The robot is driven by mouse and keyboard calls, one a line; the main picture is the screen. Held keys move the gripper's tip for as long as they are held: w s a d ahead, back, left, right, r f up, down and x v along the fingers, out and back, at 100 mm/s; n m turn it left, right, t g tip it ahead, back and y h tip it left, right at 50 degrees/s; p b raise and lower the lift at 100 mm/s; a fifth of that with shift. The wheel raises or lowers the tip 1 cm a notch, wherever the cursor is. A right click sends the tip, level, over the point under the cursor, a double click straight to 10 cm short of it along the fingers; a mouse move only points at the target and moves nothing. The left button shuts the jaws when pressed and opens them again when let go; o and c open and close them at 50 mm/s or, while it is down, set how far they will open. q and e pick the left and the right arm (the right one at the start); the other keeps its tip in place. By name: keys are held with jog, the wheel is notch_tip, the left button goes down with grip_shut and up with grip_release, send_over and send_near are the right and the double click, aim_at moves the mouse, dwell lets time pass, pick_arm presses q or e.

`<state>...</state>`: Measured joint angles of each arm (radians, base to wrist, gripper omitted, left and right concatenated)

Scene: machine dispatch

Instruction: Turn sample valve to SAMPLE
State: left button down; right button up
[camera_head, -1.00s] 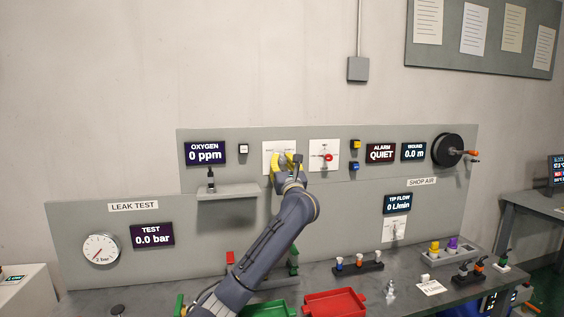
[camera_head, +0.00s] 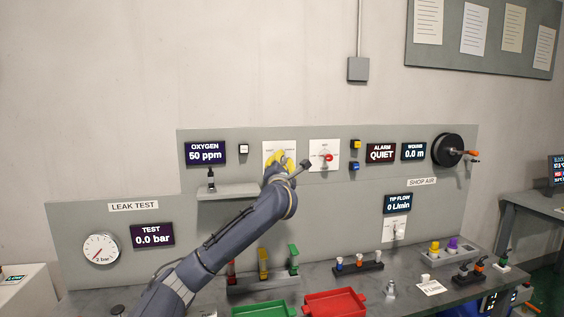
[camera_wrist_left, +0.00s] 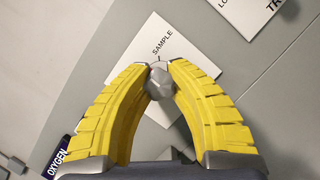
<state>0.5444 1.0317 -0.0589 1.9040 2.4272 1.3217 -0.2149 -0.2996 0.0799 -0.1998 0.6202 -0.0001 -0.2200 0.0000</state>
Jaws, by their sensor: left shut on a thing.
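The sample valve's white plate (camera_head: 268,148) is on the grey wall panel, right of the oxygen display. My left gripper (camera_head: 281,161) is in front of this plate in the head view and covers the valve handle there. In the left wrist view the yellow fingers of my left gripper (camera_wrist_left: 159,72) are shut on the grey valve handle (camera_wrist_left: 160,84). The handle's end is close to the word SAMPLE on the plate (camera_wrist_left: 146,45). The oxygen display (camera_head: 205,153) reads 50 ppm. My right gripper is not in view.
Another white plate with a red knob (camera_head: 327,157) is just right of my left gripper. A small shelf (camera_head: 227,192) sticks out below the oxygen display. Green (camera_head: 264,310) and red (camera_head: 336,303) trays lie on the bench below.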

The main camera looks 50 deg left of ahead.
pick_arm(q)
jog(key=m+h, duration=0.2)
jog(key=m, duration=0.3)
jog(key=shift+m+g+h, duration=0.4)
jog(key=shift+m+h, duration=0.5)
jog(key=shift+m, duration=1.4)
jog(key=c, duration=1.1)
grip_release()
jog(key=shift+o, duration=0.2)
jog(key=v, duration=1.2)
